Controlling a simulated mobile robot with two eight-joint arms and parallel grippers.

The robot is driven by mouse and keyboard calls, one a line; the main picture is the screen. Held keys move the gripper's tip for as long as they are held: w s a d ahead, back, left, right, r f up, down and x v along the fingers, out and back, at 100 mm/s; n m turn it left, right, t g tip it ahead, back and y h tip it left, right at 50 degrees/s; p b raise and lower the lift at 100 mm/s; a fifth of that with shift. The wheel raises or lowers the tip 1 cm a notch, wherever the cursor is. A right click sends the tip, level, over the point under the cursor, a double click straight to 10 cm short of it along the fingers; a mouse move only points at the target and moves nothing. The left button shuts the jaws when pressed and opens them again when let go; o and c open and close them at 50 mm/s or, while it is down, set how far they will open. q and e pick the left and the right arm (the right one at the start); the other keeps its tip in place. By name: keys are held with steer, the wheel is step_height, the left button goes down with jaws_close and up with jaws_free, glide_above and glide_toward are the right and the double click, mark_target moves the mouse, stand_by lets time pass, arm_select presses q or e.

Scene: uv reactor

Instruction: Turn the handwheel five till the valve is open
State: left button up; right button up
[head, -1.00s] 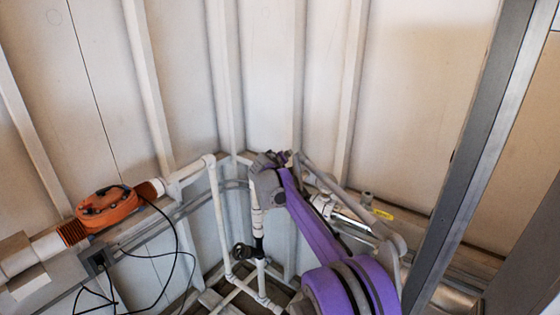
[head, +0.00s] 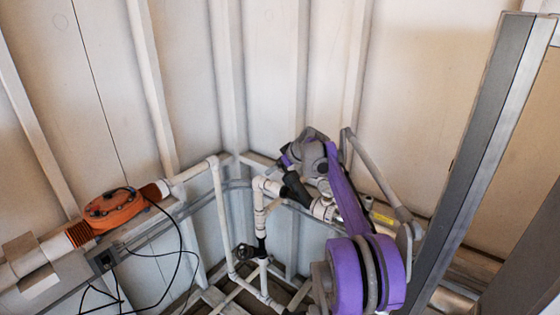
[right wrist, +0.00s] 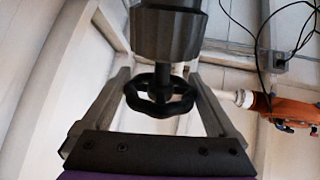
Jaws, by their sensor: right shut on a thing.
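In the right wrist view, a black handwheel (right wrist: 160,95) with a lobed rim sits on a dark stem below a grey ribbed valve body (right wrist: 167,32). The two fingers of my right gripper (right wrist: 162,88) stand on either side of the wheel, and the gripper is shut on it. In the head view, my purple right arm reaches to the pipework at the centre, beside a dark valve part (head: 297,188). The arm's own links hide the fingers and the gripped wheel there. My left gripper is in neither current view.
A second dark handwheel (head: 243,251) sits lower on the white pipes (head: 219,205). An orange unit (head: 112,209) with loose black cables is on the left pipe, and it also shows in the wrist view (right wrist: 298,112). A grey metal post (head: 484,160) stands at right. Ribbed walls close the corner.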

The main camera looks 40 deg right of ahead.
steer(key=n+g+y, duration=0.1)
steer(key=y, duration=0.3)
steer(key=shift+a+p, duration=0.1)
steer(key=shift+p, duration=0.2)
steer(key=shift+s+a+f+n+g+y, duration=0.15)
steer(key=shift+n+g+y, duration=0.2)
steer(key=shift+y, duration=0.35)
steer(key=shift+a+r+n+g+y, duration=0.1)
steer(key=shift+n+g+y, duration=0.15)
steer(key=shift+n+y, duration=0.35)
steer(key=shift+f+y, duration=0.1)
steer(key=shift+y, duration=0.3)
steer(key=o, duration=1)
steer(key=shift+s+a+r, duration=0.1)
steer(key=shift+a+r, duration=0.05)
steer(key=shift+r, duration=0.1)
